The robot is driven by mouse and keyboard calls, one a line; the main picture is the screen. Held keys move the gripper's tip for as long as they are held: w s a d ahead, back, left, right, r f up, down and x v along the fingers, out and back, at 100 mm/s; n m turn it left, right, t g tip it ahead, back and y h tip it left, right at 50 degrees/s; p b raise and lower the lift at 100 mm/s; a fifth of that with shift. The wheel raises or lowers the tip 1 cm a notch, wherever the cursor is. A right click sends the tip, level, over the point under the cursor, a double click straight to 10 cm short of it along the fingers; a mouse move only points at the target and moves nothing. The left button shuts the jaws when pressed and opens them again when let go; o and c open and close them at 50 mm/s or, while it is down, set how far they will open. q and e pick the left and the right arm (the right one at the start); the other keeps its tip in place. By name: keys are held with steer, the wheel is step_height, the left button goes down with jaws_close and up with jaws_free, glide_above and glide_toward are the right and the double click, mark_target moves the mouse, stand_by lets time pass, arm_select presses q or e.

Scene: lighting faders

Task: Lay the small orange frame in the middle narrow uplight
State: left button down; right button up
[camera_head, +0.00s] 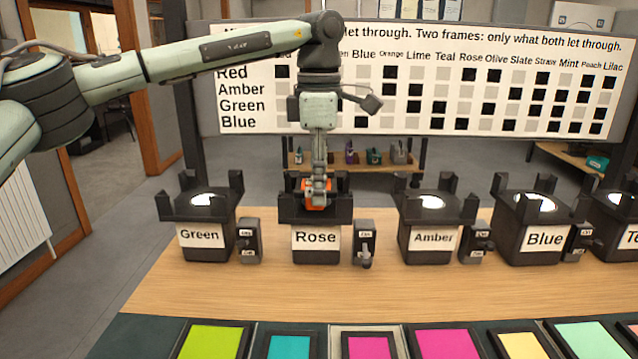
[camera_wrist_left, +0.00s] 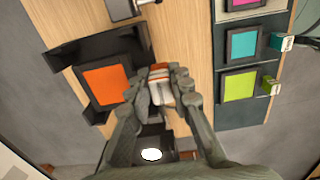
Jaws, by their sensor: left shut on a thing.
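The small orange frame (camera_wrist_left: 105,85) has a black border and an orange film. It is at the top of the uplight labelled Rose (camera_head: 316,238), between its black corner posts (camera_wrist_left: 95,52); in the wrist view it looks slightly turned against them. In the head view only a bit of orange (camera_head: 315,192) shows below the wrist. My left gripper (camera_head: 320,196) is shut on the frame's tab (camera_wrist_left: 159,76) at the side nearer me. Whether the frame rests fully on the uplight cannot be told. My right gripper is not in view.
Uplights labelled Green (camera_head: 202,238), Amber (camera_head: 432,240) and Blue (camera_head: 543,241) stand alongside, each with a lit top and tall corner posts. Switch boxes (camera_head: 364,243) stand beside them. Several coloured frames (camera_head: 213,341) lie along the front. A chart board (camera_head: 250,122) stands behind.

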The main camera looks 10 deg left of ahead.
arm_select(q)
steer(key=shift+f+b, duration=0.65)
steer(key=shift+f, duration=0.55)
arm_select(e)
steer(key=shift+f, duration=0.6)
arm_select(q)
steer(key=c, duration=1.3)
jaws_free()
step_height(320, 180, up, 12)
steer(key=shift+f, duration=0.1)
step_height(320, 180, up, 7)
steer(key=p, duration=0.6)
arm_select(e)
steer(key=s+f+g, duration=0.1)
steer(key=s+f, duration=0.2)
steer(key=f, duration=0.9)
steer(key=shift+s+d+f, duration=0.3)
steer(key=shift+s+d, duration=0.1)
